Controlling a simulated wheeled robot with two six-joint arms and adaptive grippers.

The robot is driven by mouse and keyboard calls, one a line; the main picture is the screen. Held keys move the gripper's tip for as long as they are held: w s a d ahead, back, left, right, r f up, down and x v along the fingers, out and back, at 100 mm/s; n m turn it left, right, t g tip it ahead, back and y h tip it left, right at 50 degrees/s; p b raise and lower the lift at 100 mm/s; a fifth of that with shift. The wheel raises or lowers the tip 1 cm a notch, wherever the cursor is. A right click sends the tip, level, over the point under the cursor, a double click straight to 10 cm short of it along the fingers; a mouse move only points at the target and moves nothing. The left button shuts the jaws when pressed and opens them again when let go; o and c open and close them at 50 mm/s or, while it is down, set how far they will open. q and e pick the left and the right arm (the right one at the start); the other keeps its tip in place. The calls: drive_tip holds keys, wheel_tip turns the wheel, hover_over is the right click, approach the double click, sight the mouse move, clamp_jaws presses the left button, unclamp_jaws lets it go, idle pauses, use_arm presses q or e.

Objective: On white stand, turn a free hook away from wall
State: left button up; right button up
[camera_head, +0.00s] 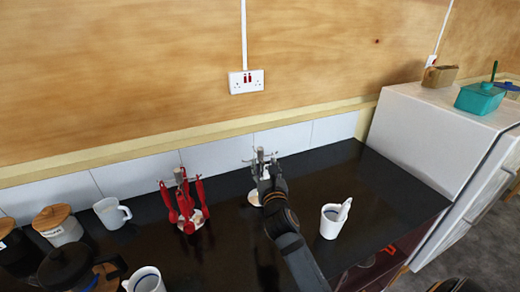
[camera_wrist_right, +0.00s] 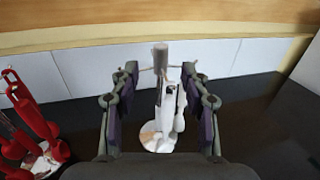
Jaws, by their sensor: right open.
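The white stand (camera_wrist_right: 161,52) is a grey-topped post on a round base, with white utensils (camera_wrist_right: 166,105) hanging from it. Thin hooks stick out near its top; which of them are free I cannot tell. In the head view the white stand (camera_head: 261,153) is near the wall, its lower part largely hidden by my right gripper (camera_head: 268,174). In the right wrist view my right gripper (camera_wrist_right: 160,76) is open, its fingers on either side of the stand's upper part, with gaps on both sides. My left gripper is not in view.
A stand with red utensils (camera_head: 181,203) is left of the white one. A mug (camera_head: 111,213) and lidded jars (camera_head: 58,225) are at left. The tiled wall (camera_head: 217,153) is close behind. Dark counter right of the cup is clear.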

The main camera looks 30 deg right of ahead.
sight(261, 153)
drive_tip(key=x, duration=0.4)
drive_tip(key=shift+w+d+f, duration=0.15)
drive_tip(key=shift+w+d, duration=0.05)
drive_tip(key=shift+w, duration=0.1)
drive_tip(key=x, duration=0.3)
drive_tip(key=p+x, duration=0.1)
drive_tip(key=shift+w+d+f, duration=0.1)
drive_tip(key=shift+w+f, duration=0.2)
drive_tip(key=shift+w+r, duration=0.1)
drive_tip(key=shift+w, duration=0.15)
drive_tip(key=shift+c, duration=0.8)
drive_tip(key=c, duration=0.7)
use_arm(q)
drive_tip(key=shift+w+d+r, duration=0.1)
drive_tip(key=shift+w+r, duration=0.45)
use_arm(e)
clamp_jaws()
